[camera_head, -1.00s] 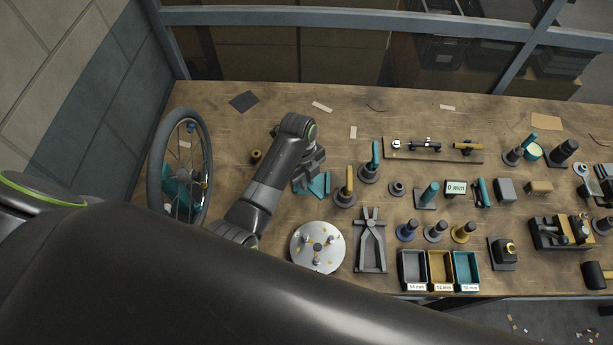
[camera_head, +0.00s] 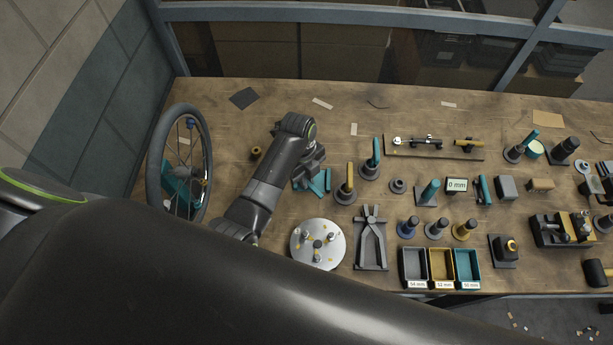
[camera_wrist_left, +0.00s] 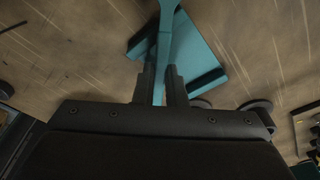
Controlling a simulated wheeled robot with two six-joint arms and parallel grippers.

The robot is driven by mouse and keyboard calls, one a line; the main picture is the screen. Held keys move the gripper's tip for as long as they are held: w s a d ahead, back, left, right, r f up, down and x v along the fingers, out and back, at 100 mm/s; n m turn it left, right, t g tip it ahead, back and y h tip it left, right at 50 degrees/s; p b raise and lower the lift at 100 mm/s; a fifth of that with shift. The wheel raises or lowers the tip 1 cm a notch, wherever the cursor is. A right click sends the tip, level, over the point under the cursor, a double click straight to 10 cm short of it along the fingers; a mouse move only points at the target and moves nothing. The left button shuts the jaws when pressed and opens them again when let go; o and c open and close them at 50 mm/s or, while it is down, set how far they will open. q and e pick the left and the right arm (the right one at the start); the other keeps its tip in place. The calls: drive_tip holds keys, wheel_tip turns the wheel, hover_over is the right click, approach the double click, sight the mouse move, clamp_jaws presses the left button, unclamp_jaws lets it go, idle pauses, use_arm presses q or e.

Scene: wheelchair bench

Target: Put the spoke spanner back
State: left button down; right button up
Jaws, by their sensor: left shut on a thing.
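My left gripper (camera_head: 309,168) is low over the bench, left of the upright stands. In the left wrist view its two dark fingers (camera_wrist_left: 159,78) are shut on a slim teal tool, the spoke spanner (camera_wrist_left: 166,30), which sticks out beyond the fingertips. A flat teal block or pad (camera_wrist_left: 203,60) lies just beyond and beside the tool. In the head view this teal pad (camera_head: 319,184) shows partly under the gripper. I cannot tell whether the spanner touches it. My right gripper is not in view.
A spoked wheel (camera_head: 152,165) stands at the left. A round silver plate (camera_head: 317,257) and a grey tool on a tray (camera_head: 371,250) are in front. A yellow-handled stand (camera_head: 350,180) and teal-handled stand (camera_head: 375,152) are close on the right. Bench behind the gripper is mostly clear.

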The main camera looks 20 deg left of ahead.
use_arm(q)
drive_tip(key=shift+f, duration=0.15)
drive_tip(key=c, duration=1.4)
unclamp_jaws()
drive_tip(key=r, duration=0.6)
drive_tip(key=a+r, duration=0.1)
drive_tip(key=r, duration=0.1)
drive_tip(key=shift+w+r+b, duration=0.35)
drive_tip(key=shift+w+r, duration=0.05)
wheel_tip(320, 180, up, 9)
drive_tip(key=a+p, duration=0.1)
drive_tip(key=p, duration=0.6)
drive_tip(key=shift+w+f, duration=0.2)
drive_tip(key=shift+w, duration=0.05)
drive_tip(key=shift+f, duration=0.1)
